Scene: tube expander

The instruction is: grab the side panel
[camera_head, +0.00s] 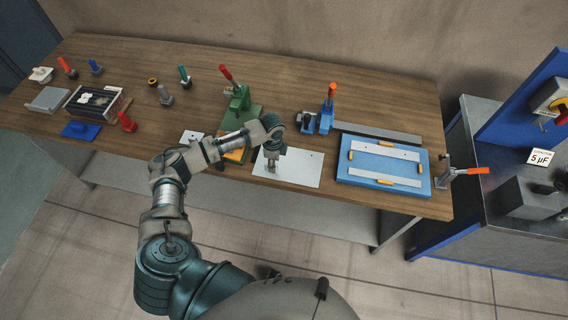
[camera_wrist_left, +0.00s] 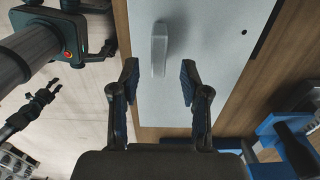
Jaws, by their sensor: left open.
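A flat pale grey panel (camera_head: 305,168), which I take as the side panel, lies on the wooden table near its front edge. It has a small raised grey handle (camera_wrist_left: 159,48) and a dark hole near one edge in the left wrist view. My left gripper (camera_head: 273,163) is over the panel and hides part of it. In the left wrist view my left gripper (camera_wrist_left: 159,80) is open, with the handle roughly in line between its fingers; contact cannot be judged. A dark gripper-like shape (camera_wrist_left: 38,106), possibly my right gripper, shows over the floor.
A blue fixture (camera_head: 343,170) with pale strips and orange clips is right of the panel. A blue press (camera_head: 326,118) and a green press (camera_head: 240,104) stand behind. Small tools and parts fill the left side. A red-handled clamp (camera_head: 470,171) is at the right edge.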

